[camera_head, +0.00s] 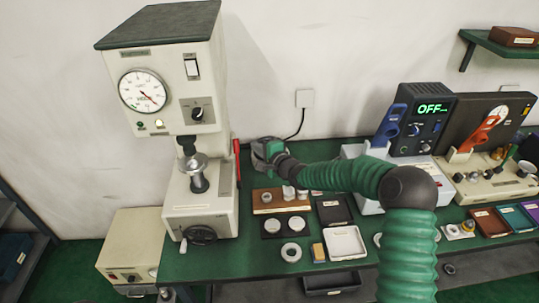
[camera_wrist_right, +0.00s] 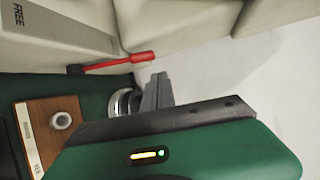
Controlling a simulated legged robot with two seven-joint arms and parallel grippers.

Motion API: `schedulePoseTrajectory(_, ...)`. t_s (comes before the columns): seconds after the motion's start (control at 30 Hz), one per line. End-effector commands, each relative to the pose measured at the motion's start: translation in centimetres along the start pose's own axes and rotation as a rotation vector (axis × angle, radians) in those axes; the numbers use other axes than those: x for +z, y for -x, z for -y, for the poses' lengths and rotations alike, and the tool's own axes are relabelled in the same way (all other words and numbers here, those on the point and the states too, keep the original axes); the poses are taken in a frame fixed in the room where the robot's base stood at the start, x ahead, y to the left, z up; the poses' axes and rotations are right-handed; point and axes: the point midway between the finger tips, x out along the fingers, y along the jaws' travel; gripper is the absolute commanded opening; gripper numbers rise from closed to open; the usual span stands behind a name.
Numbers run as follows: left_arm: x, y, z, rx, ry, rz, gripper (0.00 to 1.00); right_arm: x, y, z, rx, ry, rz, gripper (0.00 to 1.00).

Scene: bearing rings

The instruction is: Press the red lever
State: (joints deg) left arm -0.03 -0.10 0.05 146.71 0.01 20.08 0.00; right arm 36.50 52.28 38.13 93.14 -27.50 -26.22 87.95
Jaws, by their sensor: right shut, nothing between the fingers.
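The red lever (camera_head: 237,160) stands upright on the right side of the beige press machine (camera_head: 200,195) in the head view. In the right wrist view the red lever (camera_wrist_right: 120,63) runs from a dark pivot at its left to a thicker red tip at its right. My right gripper (camera_head: 262,157) is shut and empty, just right of the lever in the head view. In the right wrist view the grey fingers of the gripper (camera_wrist_right: 158,90) are just below the lever's tip, and I see no clear contact. My left gripper is not in view.
A wooden block with metal rings (camera_head: 268,205) stands on the green table (camera_head: 220,262) below my right arm. A white tray (camera_head: 345,245) and a dark tray (camera_head: 333,212) lie nearby. White wall is behind.

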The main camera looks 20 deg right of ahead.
Motion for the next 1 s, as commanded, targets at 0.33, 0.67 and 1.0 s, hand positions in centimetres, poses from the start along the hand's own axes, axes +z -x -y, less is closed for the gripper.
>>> schedulePoseTrajectory(0.33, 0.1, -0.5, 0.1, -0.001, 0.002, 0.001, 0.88, 0.4, 5.5, 1.1, 0.001, 0.003, 0.003, 0.00)
schedulePoseTrajectory(0.67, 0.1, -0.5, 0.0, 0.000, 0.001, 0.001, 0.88, -0.1, 5.7, 1.0, 0.002, -0.002, 0.004, 0.00)
schedulePoseTrajectory(1.0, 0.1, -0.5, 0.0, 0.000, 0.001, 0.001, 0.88, 0.5, 5.8, 1.1, 0.002, 0.003, 0.003, 0.00)
